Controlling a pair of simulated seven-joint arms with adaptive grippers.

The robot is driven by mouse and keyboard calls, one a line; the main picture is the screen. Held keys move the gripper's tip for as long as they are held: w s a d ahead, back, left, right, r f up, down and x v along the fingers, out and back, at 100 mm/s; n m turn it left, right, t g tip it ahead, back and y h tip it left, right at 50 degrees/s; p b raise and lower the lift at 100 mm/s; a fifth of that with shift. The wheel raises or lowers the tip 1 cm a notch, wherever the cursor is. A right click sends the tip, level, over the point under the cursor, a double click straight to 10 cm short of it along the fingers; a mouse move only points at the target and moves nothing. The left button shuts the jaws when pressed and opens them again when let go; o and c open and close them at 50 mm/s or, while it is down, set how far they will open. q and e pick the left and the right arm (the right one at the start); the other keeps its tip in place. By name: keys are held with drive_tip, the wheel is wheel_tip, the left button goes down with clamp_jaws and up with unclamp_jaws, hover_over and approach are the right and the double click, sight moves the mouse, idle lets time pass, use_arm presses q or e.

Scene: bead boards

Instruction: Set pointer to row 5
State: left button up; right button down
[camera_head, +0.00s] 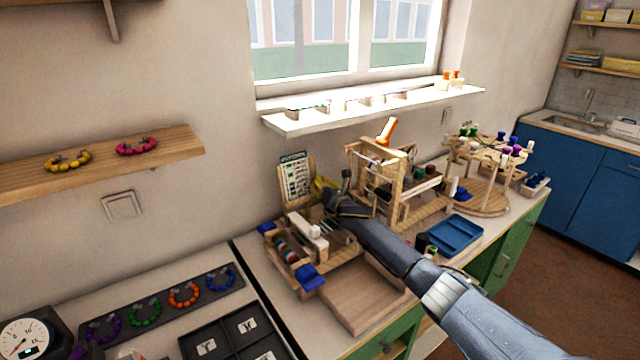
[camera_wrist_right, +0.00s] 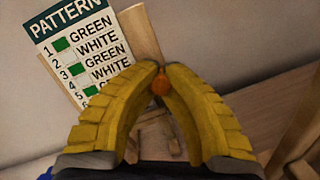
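The white pattern card (camera_wrist_right: 72,38) with numbered GREEN and WHITE rows fills the upper left of the right wrist view. It also stands on a wooden board in the head view (camera_head: 294,180). My right gripper (camera_wrist_right: 157,72) has yellow fingers drawn together around a small orange knob (camera_wrist_right: 161,86), to the right of the card. In the head view my right gripper (camera_head: 318,186) is just right of the card. The fingers hide any pointer tip, so I cannot tell which row it marks. The lower rows are partly covered by the left finger. My left gripper is not in view.
A wooden frame with an orange-handled lever (camera_head: 386,130) stands right of my gripper. A blue tray (camera_head: 455,234) and a round wooden stand (camera_head: 485,196) are further right. An empty wooden tray (camera_head: 365,297) lies in front. A windowsill (camera_head: 375,110) juts out above.

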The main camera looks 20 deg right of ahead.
drive_tip(key=shift+w+r, duration=0.2)
drive_tip(key=shift+r, duration=0.7)
drive_tip(key=c, duration=1.3)
unclamp_jaws()
drive_tip(key=shift+o, duration=0.2)
drive_tip(key=s+d, duration=0.2)
drive_tip(key=s, duration=1)
drive_tip(key=shift+d, duration=0.1)
drive_tip(key=shift+w, duration=0.1)
